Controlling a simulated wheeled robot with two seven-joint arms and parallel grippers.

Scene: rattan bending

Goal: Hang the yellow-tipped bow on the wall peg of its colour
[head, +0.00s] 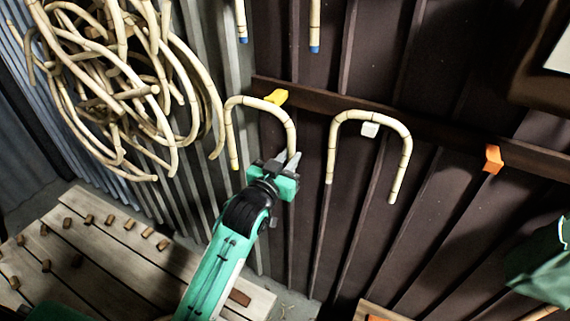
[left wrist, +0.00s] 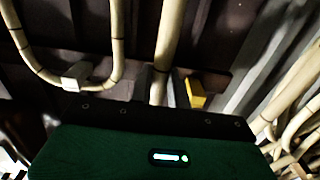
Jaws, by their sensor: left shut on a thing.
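The yellow-tipped bow (head: 232,125) is an upside-down U of jointed rattan; its left end shows yellow. My left gripper (head: 287,163) is shut on its right leg, which also shows in the left wrist view (left wrist: 168,40). The yellow peg (head: 277,97) juts from the wall rail at the top of the bow's arch, overlapping it in the head view; I cannot tell whether the bow rests on it. In the left wrist view the yellow peg (left wrist: 195,92) is just right of the held leg. My right gripper is not in view.
A second bow (head: 400,135) hangs over the white peg (head: 369,129) to the right. The orange peg (head: 492,159) is bare. Coiled rattan (head: 180,60) hangs at the left. A slatted wooden bench (head: 110,262) with small pegs stands below. Blue-tipped rods (head: 315,35) hang above.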

